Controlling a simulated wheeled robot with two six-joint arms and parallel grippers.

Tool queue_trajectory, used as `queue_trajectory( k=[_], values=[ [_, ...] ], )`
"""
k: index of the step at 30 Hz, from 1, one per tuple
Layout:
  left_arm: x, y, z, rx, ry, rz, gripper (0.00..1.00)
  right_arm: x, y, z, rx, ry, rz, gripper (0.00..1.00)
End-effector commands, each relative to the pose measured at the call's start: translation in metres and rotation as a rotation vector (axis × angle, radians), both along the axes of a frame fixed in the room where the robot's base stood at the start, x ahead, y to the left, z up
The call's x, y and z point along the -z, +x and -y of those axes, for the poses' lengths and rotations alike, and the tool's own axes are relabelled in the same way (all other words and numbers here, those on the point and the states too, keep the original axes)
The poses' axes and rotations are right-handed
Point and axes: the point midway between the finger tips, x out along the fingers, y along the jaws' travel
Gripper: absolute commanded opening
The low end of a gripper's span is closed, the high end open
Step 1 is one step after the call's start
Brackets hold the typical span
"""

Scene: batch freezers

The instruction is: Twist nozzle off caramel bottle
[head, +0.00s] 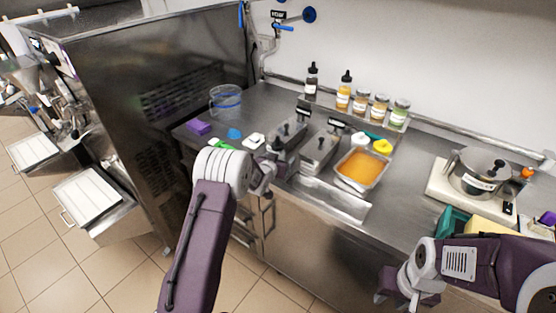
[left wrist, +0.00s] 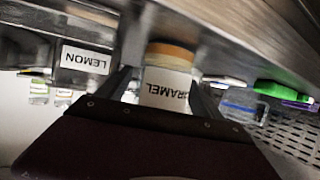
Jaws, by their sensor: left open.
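The caramel bottle (left wrist: 167,88) shows upside down in the left wrist view, with a white CARAMEL label and a tan band at its base. It stands between the two fingers of my open left gripper (left wrist: 165,92); contact cannot be told. Its nozzle end is hidden behind the gripper body. In the head view my left gripper (head: 268,172) is at the counter's front edge, and my arm mostly hides the bottle. My right gripper (head: 405,290) is low at the right, in front of the counter, away from the bottle; its jaw opening is unclear.
Steel pans (head: 318,150) and a tray of orange liquid (head: 361,168) sit close by on the counter. Several sauce bottles (head: 344,93) and jars line the wall. A clear tub (head: 225,101) and purple sponge (head: 198,127) are at left. A pot (head: 474,170) stands at right.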

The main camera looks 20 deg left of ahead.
Motion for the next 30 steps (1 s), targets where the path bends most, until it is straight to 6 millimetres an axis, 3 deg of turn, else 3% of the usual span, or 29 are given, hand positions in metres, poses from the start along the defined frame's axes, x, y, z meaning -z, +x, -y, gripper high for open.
queue_trajectory(
  k=[6,12,14,22,30],
  values=[
    [0.001,0.001,0.000,0.000,0.000,0.000,0.76,0.000,0.000,0.000,0.000,0.000,0.000,0.36],
    [0.000,0.001,0.000,0.000,0.000,0.000,0.21,0.000,0.000,0.000,0.000,0.000,0.000,0.36],
    [0.000,0.001,0.000,0.000,0.000,0.001,0.09,0.000,0.000,0.000,0.000,0.000,0.000,0.36],
    [-0.009,0.001,0.000,0.000,0.000,0.003,0.09,0.000,0.000,0.000,0.000,0.000,0.000,0.36],
    [-0.074,0.002,0.000,0.000,0.001,0.006,0.09,0.000,0.000,0.000,0.000,0.000,0.000,0.36]
  ],
)
